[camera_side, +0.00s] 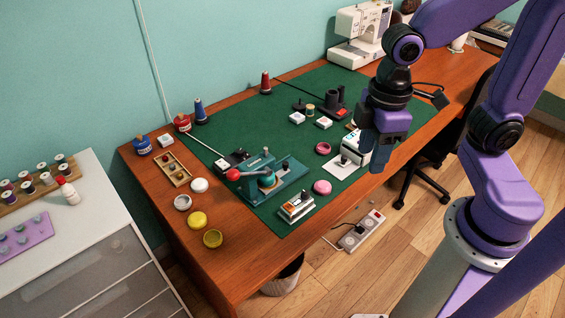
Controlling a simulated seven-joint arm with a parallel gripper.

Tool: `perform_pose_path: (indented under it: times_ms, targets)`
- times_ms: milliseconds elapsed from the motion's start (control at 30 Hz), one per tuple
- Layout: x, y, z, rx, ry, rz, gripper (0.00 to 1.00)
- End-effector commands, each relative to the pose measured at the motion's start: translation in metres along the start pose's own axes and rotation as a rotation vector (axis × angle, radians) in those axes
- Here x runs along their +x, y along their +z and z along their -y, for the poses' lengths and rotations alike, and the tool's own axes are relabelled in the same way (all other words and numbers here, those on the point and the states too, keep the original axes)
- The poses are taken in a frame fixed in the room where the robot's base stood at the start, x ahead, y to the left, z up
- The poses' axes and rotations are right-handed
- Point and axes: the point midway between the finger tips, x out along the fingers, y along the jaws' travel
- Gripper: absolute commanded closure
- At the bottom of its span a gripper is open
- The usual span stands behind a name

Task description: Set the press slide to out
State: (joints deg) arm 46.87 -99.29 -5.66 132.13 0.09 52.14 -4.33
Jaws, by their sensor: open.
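The press (287,186) is a teal machine with a lever ending in a red ball knob (233,175). It stands on the green mat (240,131) near the table's front edge. A round teal part shows in its middle, but I cannot make out the slide or its position. My gripper (374,158) is open and hangs to the right of the press, apart from it, in front of a small white device (345,165). Its fingers are small and partly hidden here, and I see nothing held.
Thread cones (200,111) and a sewing machine (359,32) stand behind. Open mat lies behind the press.

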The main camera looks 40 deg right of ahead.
Motion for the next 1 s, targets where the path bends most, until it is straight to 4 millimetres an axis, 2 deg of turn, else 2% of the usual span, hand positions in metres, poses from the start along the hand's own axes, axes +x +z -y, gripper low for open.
perform_pose_path:
  times_ms: [33, 200, 433, 600, 700, 833, 1000]
  targets:
    - [0.003, -0.017, -0.015, 0.033, 0.001, 0.007, 0.53]
    - [0.013, -0.065, -0.068, 0.124, 0.003, 0.012, 0.53]
    - [0.040, -0.107, -0.158, 0.248, 0.004, 0.020, 0.53]
    - [0.066, -0.117, -0.224, 0.330, 0.004, 0.023, 0.53]
    - [0.079, -0.117, -0.252, 0.365, 0.003, 0.025, 0.53]
    - [0.088, -0.114, -0.273, 0.392, 0.004, 0.025, 0.53]
    - [0.097, -0.113, -0.280, 0.399, 0.003, 0.025, 0.53]
